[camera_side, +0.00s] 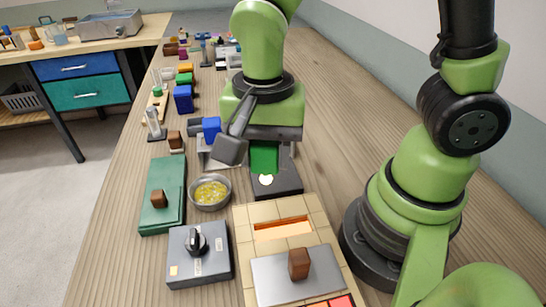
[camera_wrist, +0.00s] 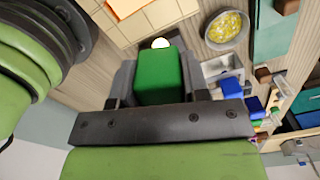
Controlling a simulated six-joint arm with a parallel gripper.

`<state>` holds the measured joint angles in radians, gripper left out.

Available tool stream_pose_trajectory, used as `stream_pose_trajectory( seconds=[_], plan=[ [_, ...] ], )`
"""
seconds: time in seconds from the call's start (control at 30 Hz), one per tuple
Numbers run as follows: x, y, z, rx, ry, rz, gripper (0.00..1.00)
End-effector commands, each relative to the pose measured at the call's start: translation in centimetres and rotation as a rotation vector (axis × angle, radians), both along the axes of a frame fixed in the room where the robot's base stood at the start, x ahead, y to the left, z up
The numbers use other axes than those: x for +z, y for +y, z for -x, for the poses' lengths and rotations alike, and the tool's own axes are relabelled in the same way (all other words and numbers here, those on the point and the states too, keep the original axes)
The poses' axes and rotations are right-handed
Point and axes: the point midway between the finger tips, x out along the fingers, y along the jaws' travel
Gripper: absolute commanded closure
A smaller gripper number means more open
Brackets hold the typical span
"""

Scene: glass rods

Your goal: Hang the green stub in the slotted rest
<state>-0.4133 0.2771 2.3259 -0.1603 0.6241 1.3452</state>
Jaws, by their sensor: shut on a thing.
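The green stub (camera_side: 264,158) is held in my gripper (camera_side: 260,154), over a dark flat block (camera_side: 286,183). In the wrist view, the green stub (camera_wrist: 160,78) sits between the two grey fingers of my gripper (camera_wrist: 157,74), which are shut on it. A bright white round spot (camera_side: 266,180) shows just below the stub's end; I cannot tell if the stub touches anything there. A light grey stand (camera_side: 205,160), partly hidden by a finger, is to the left with a blue block (camera_side: 211,127) at it. I cannot make out for sure whether this is the slotted rest.
A metal bowl of yellow bits (camera_side: 210,191) is left of the dark block. A green board with a brown knob (camera_side: 162,205), a grey dial box (camera_side: 200,254) and a tiled block with a metal plate (camera_side: 285,274) stand nearer. The bench's right side is mostly clear.

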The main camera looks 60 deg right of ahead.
Motion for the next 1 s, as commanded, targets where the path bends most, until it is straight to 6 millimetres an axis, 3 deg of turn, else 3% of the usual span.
stream_pose_trajectory(
  seconds=[0.03,0.2,0.33,0.5,0.7,1.0],
  plan=[
    [-0.3,-1.3,-1.9,-0.129,0.001,0.0,0.85],
    [-1.3,-7.0,-7.1,-0.578,0.003,0.0,0.85],
    [-2.2,-12.1,-9.6,-0.881,0.002,0.001,0.85],
    [-3.1,-17.1,-10.8,-1.15,0.001,-0.001,0.85],
    [-3.6,-19.4,-11.1,-1.264,0.001,-0.001,0.85],
    [-5.9,-19.4,-11.0,-1.266,0.002,0.0,0.85]
  ],
)
